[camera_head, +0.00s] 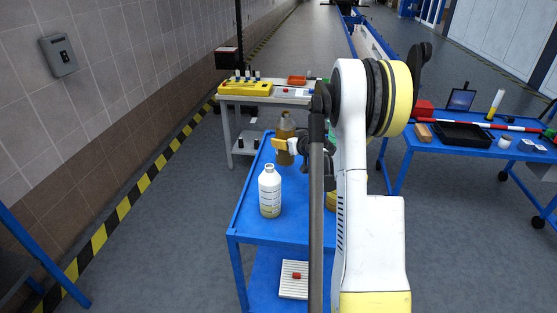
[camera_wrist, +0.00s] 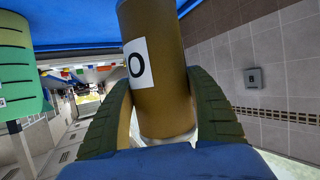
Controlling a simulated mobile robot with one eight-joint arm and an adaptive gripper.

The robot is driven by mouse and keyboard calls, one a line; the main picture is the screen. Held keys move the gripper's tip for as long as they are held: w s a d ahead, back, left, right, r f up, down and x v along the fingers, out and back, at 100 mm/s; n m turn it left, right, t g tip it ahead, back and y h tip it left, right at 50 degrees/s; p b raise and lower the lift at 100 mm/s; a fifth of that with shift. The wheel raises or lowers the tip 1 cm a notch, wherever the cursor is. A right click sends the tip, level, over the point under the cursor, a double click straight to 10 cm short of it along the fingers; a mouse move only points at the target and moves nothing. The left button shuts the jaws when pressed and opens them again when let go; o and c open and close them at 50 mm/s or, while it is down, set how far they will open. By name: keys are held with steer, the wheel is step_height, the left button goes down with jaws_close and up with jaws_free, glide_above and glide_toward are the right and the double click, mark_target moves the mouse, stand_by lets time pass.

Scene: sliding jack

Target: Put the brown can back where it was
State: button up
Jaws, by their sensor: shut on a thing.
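The brown can (camera_head: 286,125) is at the far part of the blue cart's top (camera_head: 290,226) in the head view, partly covered by my gripper (camera_head: 285,147). In the wrist view the brown can (camera_wrist: 158,55) stands between the two dark green fingers of my gripper (camera_wrist: 160,82), which are shut on it from both sides. A white label with a black round mark faces the camera. The can looks upright. Whether its base touches the cart top cannot be told.
A white bottle (camera_head: 270,191) stands on the cart, nearer than the can. A green and yellow object (camera_wrist: 18,70) shows beside the can in the wrist view. A bench with a yellow tray (camera_head: 245,88) is behind. A blue table with a black tray (camera_head: 462,134) is at right.

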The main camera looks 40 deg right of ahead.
mark_target(283, 154)
steer(key=shift+w+a+f+b, duration=0.2)
steer(key=shift+a+f, duration=0.2)
steer(key=shift+a, duration=0.15)
steer(key=shift+w+a+f+b, duration=0.1)
steer(key=shift+w+a+f, duration=0.05)
steer(key=shift+a+f, duration=0.35)
steer(key=shift+f+b, duration=0.9)
steer(key=shift+f, duration=0.8)
steer(key=shift+f, duration=0.1)
steer(key=shift+f, duration=0.2)
steer(key=o, duration=1.4)
steer(key=shift+r, duration=0.1)
steer(key=shift+r, duration=0.1)
steer(key=shift+s+a+r, duration=0.1)
steer(key=shift+s+r, duration=0.1)
steer(key=p+v, duration=0.3)
steer(key=v, duration=0.8)
steer(key=shift+s, duration=0.25)
